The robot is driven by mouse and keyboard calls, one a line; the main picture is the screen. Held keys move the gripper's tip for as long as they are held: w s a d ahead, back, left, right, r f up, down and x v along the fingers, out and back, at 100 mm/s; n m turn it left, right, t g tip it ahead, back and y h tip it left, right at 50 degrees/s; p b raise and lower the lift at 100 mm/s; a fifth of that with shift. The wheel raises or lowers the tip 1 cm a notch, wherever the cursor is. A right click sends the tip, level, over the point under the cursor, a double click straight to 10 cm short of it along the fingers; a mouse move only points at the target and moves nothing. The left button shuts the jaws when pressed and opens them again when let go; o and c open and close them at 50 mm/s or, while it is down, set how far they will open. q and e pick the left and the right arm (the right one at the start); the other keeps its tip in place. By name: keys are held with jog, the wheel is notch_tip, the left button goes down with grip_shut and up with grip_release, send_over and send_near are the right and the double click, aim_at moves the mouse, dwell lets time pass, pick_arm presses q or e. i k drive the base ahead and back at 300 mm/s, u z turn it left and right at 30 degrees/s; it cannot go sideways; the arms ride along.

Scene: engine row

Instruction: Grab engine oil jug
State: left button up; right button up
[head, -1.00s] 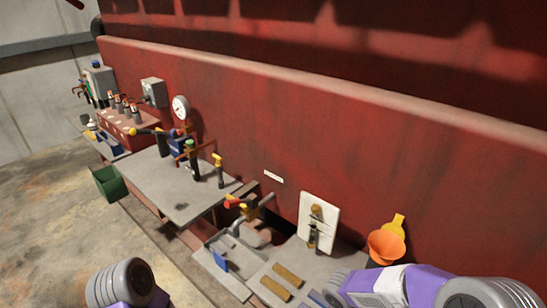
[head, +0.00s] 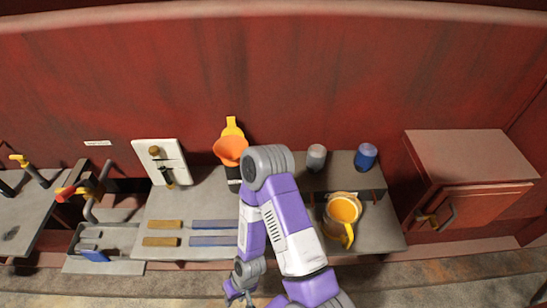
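A yellow-orange jug (head: 343,210) with an open top and a yellow handle toward me stands on the grey bench at right of centre in the head view. I take it for the engine oil jug. My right arm, purple and grey, rises in front of the bench and bends back down. My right gripper (head: 239,297) hangs low at the bottom of the picture, left of the jug and well apart from it. Its small fingers look spread and empty. My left gripper is out of view.
The grey bench (head: 385,238) also bears a grey can (head: 316,157), a blue can (head: 366,156) and flat bars. An orange funnel (head: 230,151) is at the red wall. A red cabinet (head: 470,165) stands right of the jug. Bare floor lies in front.

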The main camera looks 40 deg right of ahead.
aim_at(343, 210)
jog(key=z, duration=1.65)
jog(key=i, duration=0.1)
jog(key=z, duration=0.35)
